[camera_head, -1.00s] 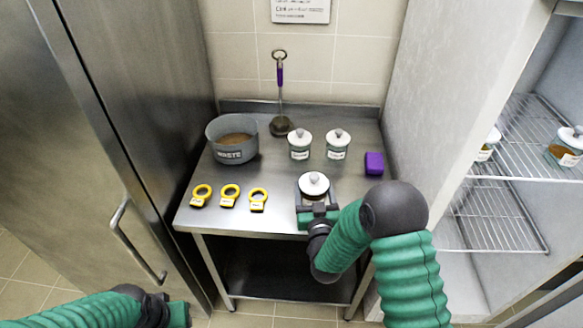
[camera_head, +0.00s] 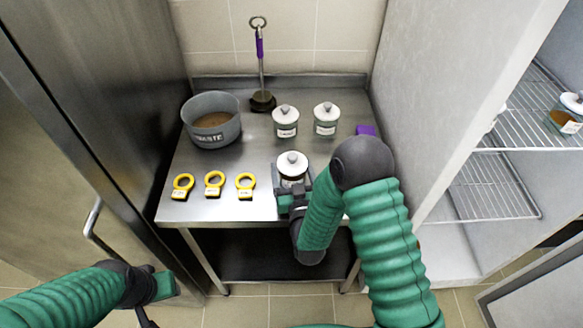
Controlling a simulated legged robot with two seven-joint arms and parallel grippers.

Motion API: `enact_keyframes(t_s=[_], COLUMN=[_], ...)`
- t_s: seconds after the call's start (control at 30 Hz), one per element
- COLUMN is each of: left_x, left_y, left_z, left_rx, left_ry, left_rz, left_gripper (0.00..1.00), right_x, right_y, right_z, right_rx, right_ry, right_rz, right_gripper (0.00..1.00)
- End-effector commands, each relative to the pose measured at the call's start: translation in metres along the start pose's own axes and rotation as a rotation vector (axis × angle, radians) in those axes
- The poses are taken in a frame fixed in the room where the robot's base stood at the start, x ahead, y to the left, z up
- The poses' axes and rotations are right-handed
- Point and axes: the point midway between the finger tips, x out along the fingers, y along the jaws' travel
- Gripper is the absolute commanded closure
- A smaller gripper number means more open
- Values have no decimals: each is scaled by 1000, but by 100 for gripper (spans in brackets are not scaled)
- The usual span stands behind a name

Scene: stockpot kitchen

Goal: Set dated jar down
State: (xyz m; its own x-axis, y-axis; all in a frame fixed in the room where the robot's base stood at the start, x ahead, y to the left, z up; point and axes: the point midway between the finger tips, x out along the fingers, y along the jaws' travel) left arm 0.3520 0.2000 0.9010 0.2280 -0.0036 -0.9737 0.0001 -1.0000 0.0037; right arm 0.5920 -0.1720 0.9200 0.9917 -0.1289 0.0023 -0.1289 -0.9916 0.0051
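A jar with a white lid (camera_head: 292,161) is at the front of the steel table, between the fingers of my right gripper (camera_head: 292,184). The gripper is shut on it from the front. The jar is upright; the gripper hides its lower part, so I cannot tell whether its base touches the table. Two similar lidded jars with labels stand farther back, one at left (camera_head: 285,122) and one at right (camera_head: 326,119). My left gripper (camera_head: 163,286) is low at the left, in front of the table and empty as far as I see; its fingers are unclear.
Several yellow rings with tags, one of them nearest the jar (camera_head: 245,185), lie along the front left of the table (camera_head: 225,208). A grey WASTE pot (camera_head: 211,121) and a purple-handled ladle (camera_head: 261,75) are behind. A purple block (camera_head: 366,130) is partly hidden. Wire shelves (camera_head: 500,180) stand right.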

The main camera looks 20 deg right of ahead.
Motion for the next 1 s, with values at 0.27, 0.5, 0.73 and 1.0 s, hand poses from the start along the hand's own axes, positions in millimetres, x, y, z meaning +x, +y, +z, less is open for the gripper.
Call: enact_keyframes(t_s=[0.27, 0.5, 0.73, 1.0], left_x=[0, -1, 6, -12], left_y=[0, 0, 0, 0], left_z=[0, 0, 1, -3], left_rx=[0, 0, 0, 0], left_ry=[0, 0, 0, 1], left_rz=[0, 0, 0, 0], left_gripper=[64, 64, 64, 64], right_x=[0, -9, -69, -112], right_y=[2, 0, 0, -2], right_z=[-1, -2, 0, -1], right_rx=[1, 0, -1, -1], right_ry=[2, 0, -3, -15], right_rz=[1, 0, -3, -3], right_gripper=[5, 5, 5, 5])
